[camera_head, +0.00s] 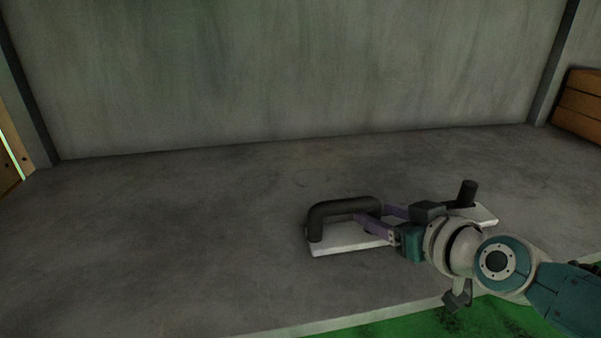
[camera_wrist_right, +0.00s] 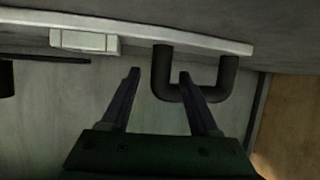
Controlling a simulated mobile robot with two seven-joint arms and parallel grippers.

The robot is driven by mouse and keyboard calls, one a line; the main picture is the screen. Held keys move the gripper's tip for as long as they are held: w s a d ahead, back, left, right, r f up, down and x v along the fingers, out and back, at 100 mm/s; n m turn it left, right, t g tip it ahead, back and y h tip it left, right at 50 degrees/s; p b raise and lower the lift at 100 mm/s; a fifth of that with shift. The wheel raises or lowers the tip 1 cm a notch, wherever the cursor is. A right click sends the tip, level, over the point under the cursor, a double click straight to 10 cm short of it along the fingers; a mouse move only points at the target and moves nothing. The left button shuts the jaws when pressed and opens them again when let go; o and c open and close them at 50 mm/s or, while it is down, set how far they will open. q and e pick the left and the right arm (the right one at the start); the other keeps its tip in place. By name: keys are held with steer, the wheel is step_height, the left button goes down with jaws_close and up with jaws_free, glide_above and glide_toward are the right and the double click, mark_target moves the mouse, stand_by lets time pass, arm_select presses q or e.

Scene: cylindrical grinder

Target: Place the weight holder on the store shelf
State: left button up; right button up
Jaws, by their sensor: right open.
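The weight holder is a flat white plate (camera_head: 340,247) with a black U-shaped handle (camera_head: 340,208) at its left end and a black upright peg (camera_head: 467,193) at its right end. It rests on the grey shelf (camera_head: 180,230). My right gripper (camera_head: 375,213) is open, with its purple fingers at the handle's right end. In the right wrist view, the plate (camera_wrist_right: 210,40) and handle (camera_wrist_right: 190,92) show, and one leg of the handle appears between the open fingertips (camera_wrist_right: 160,73); contact cannot be told. My arm hides the plate's middle. My left gripper is out of view.
A grey wall (camera_head: 300,70) stands behind the shelf. A brown wooden box (camera_head: 578,105) is at the far right. The shelf's front edge lies near the holder, with green floor (camera_head: 440,322) below. The shelf's left side is clear.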

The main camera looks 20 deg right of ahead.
steer(key=p+v, duration=0.7)
steer(key=v, duration=0.4)
steer(key=s+a+r+n+g+y+p, duration=0.15)
steer(key=a+r+p, duration=0.35)
steer(key=r+p, duration=0.85)
steer(key=s+a+r+n+g+y+p, duration=0.1)
steer(key=s+a+r+g+p, duration=0.2)
steer(key=r+p, duration=1.05)
steer(key=s+a+r+n+g+y+p, duration=0.15)
steer(key=a+r+p, duration=0.45)
steer(key=r+p, duration=0.75)
steer(key=s+d+r+m+g+h+p, duration=0.1)
steer(key=s+r+p, duration=0.2)
steer(key=r+p, duration=0.9)
steer(key=s+d+r+g+h+p, duration=0.1)
steer(key=s+r+p, duration=0.2)
steer(key=r+p, duration=0.8)
steer(key=s+r+m+g+h+p, duration=0.1)
steer(key=s+r+g+p, duration=0.15)
steer(key=r+p, duration=0.95)
step_height(320, 180, up, 39)
steer(key=p, duration=3.3)
steer(key=shift+s+d+r+t, duration=0.15)
steer(key=shift+s+d+t, duration=0.2)
steer(key=shift+s, duration=0.1)
